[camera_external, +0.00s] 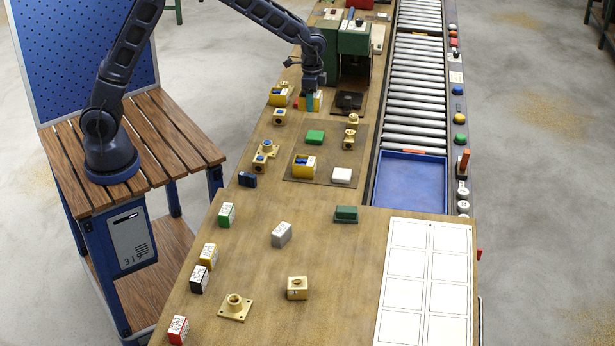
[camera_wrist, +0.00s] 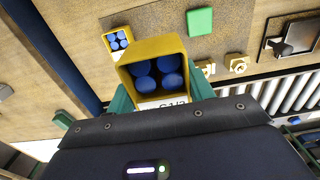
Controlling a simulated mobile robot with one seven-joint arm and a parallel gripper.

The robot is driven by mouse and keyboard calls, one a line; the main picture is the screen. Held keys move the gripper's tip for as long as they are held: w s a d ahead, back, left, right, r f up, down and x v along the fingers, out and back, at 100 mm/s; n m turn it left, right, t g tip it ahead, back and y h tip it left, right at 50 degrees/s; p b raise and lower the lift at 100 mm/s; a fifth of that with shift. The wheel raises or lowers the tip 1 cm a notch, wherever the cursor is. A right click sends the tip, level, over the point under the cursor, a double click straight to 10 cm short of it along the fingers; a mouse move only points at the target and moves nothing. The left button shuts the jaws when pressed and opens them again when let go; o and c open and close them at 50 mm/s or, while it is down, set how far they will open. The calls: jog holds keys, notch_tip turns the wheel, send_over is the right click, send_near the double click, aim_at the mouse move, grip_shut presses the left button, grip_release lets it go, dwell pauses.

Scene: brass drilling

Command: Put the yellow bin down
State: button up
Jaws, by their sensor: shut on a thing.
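My gripper (camera_external: 310,102) points down beside the green machine, with its teal fingers shut on a yellow bin (camera_external: 318,99). In the wrist view the gripper (camera_wrist: 160,92) has one finger on each side of the yellow bin (camera_wrist: 154,47), which holds several round blue pieces and has a white label. The external view does not clearly show whether its bottom touches the table. A second yellow bin (camera_external: 304,167) with blue pieces stands on the brown mat. A third yellow bin (camera_external: 279,97) stands left of my gripper. The wrist view shows one yellow bin (camera_wrist: 108,42) beyond the held one.
The green machine (camera_external: 354,38) stands close behind and right of my gripper. The brown mat (camera_external: 330,146) has free patches. A roller conveyor (camera_external: 412,90) with a blue tray (camera_external: 411,184) runs at the right.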

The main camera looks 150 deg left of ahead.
jog(key=shift+r, duration=0.25)
jog(key=shift+w+d, duration=0.1)
jog(key=shift+w, duration=0.15)
jog(key=w+d+r+m, duration=0.1)
jog(key=w+d+m, duration=0.2)
jog(key=w+d, duration=0.3)
jog(key=w+d+r+m, duration=0.15)
jog(key=w+d, duration=0.25)
jog(key=w, duration=0.5)
notch_tip(320, 180, up, 5)
jog(key=m, duration=1.4)
send_over(244, 264)
jog(key=shift+n, duration=0.25)
notch_tip(244, 264, down, 20)
jog(key=shift+r, duration=0.2)
jog(key=shift+f, duration=0.1)
